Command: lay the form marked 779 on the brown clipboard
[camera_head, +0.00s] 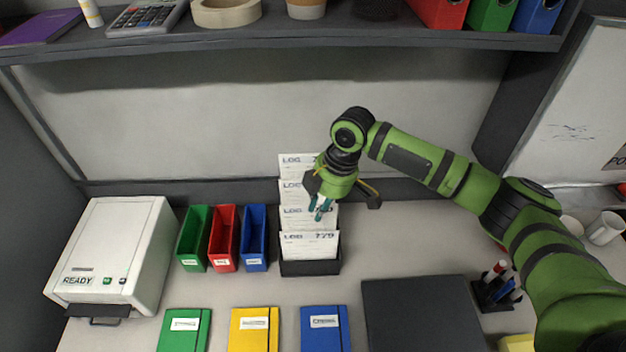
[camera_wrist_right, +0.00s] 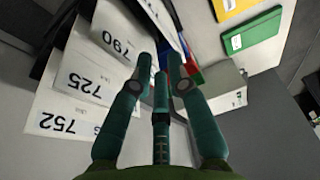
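The form marked 779 (camera_head: 310,246) is a white card with the heading LOG, upright at the front of a dark stepped rack (camera_head: 310,268). Several more white forms stand behind it; the wrist view shows 790 (camera_wrist_right: 118,42), 725 (camera_wrist_right: 82,85) and 752 (camera_wrist_right: 57,125). My right gripper (camera_head: 320,209) points down just above and behind the 779 form, in front of the form behind it. Its teal fingertips (camera_wrist_right: 158,60) are apart, with nothing clearly held. I see no brown clipboard in either view. My left gripper is not in view.
Green, red and blue bins (camera_head: 222,238) and a white machine reading READY (camera_head: 115,255) stand left of the rack. Green, yellow and blue notebooks lie in front. A dark flat pad (camera_head: 420,315) lies right of them, beside a pen holder (camera_head: 497,292). A shelf (camera_head: 300,40) overhangs the back.

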